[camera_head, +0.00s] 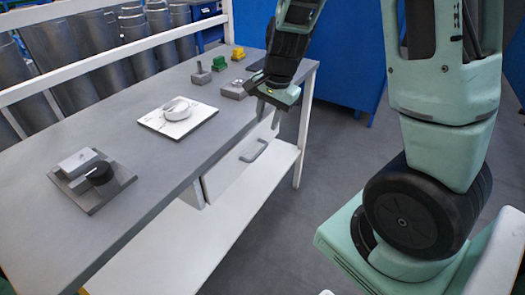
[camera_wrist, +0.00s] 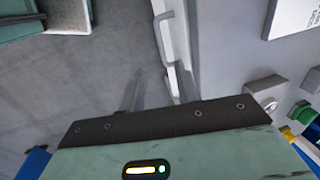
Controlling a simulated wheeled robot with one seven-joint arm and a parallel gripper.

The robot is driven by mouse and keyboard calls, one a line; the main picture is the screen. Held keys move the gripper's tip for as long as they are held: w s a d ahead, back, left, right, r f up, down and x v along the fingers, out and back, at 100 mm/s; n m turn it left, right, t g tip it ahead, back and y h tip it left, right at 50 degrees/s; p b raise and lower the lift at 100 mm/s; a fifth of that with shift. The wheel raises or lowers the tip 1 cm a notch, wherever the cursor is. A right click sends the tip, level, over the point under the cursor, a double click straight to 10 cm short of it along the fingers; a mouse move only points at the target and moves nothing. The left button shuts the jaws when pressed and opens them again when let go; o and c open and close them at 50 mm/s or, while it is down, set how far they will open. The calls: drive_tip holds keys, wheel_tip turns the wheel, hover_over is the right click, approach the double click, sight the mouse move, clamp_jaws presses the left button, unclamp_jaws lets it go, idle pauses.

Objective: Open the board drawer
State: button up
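The white drawer (camera_head: 228,172) hangs under the grey tabletop and looks shut, though its edges are partly hidden. Its grey bar handle (camera_head: 254,150) sits on the front face. In the wrist view, the handle (camera_wrist: 164,36) shows at top centre, ahead of my fingertips. My gripper (camera_head: 269,112) is at the table's front edge, above and right of the handle in the head view. In the wrist view, my gripper (camera_wrist: 160,82) has two fingers apart with nothing between them. The fingers do not appear to touch the handle.
The tabletop (camera_head: 130,90) holds a white board (camera_head: 160,122) with a ring-like part, a plate (camera_head: 112,190) with a black knob, and green (camera_head: 201,77) and yellow (camera_head: 238,53) blocks. A white lower shelf (camera_head: 185,250) lies below. Floor in front is clear.

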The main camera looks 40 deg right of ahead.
sight(259, 152)
drive_tip(key=f+b, duration=0.1)
drive_tip(key=f, duration=0.2)
drive_tip(key=w+f+b, duration=0.1)
drive_tip(key=f, duration=0.3)
drive_tip(key=w+a+f, duration=0.1)
drive_tip(key=f, duration=0.3)
drive_tip(key=shift+w+f+b, duration=0.1)
drive_tip(key=shift+f+b, duration=0.1)
drive_tip(key=shift+b, duration=0.2)
clamp_jaws()
